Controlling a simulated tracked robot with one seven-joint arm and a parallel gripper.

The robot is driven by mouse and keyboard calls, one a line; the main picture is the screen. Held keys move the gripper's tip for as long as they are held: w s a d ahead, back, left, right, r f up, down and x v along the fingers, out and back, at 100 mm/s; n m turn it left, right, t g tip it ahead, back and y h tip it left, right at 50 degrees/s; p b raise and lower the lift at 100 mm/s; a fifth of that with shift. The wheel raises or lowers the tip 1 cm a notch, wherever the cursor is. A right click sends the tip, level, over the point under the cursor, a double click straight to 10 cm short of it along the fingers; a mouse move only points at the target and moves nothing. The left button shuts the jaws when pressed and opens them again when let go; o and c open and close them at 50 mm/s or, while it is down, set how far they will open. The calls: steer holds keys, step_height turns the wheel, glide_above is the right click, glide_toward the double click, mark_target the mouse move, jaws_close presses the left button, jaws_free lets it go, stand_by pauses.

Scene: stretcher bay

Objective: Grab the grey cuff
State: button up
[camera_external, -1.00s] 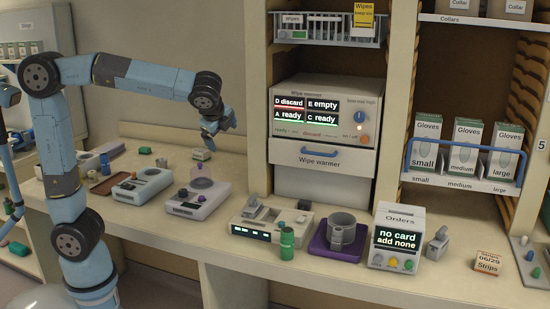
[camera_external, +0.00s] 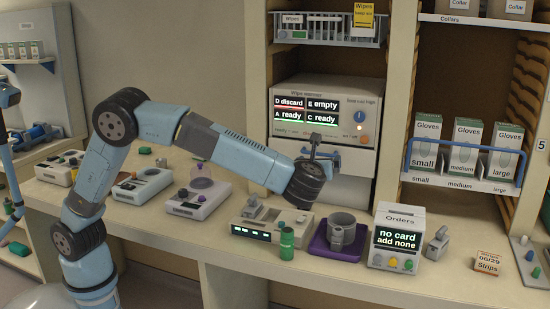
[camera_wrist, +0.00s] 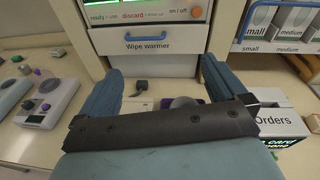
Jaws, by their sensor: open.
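The grey cuff (camera_external: 342,229) is a rolled, ring-like band standing on a purple tray (camera_external: 318,250) on the counter. My gripper (camera_external: 322,149) is open and empty. It is above and behind the cuff in the external view, in front of the wipe warmer's lower part, and not touching the cuff. In the wrist view my gripper (camera_wrist: 160,88) shows its two blue fingers spread wide. A dark rounded shape with purple shows between them, partly hidden by the gripper body; I cannot tell the cuff's outline there.
The Orders box (camera_external: 397,237) stands right of the tray. A white device (camera_external: 262,228) and a green bottle (camera_external: 287,242) stand left of it. The wipe warmer (camera_external: 325,112) is behind. A grey clip (camera_external: 437,243) and Strips box (camera_external: 488,262) lie farther right, with bare counter between and around them.

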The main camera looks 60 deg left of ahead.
steer(key=d+f+m+t, duration=0.2)
steer(key=d+f+m, duration=0.1)
steer(key=d, duration=0.4)
glide_toward(338, 232)
steer(key=shift+s+d+f+n, duration=0.1)
steer(key=shift+s+d+n, duration=0.05)
steer(key=shift+s+n, duration=0.2)
steer(key=shift+f, duration=0.25)
steer(key=x, duration=1.3)
steer(key=shift+w+a+r, duration=0.15)
steer(key=shift+w+a, duration=0.1)
steer(key=c, duration=0.8)
steer(key=shift+r, duration=0.1)
steer(key=shift+c, duration=0.2)
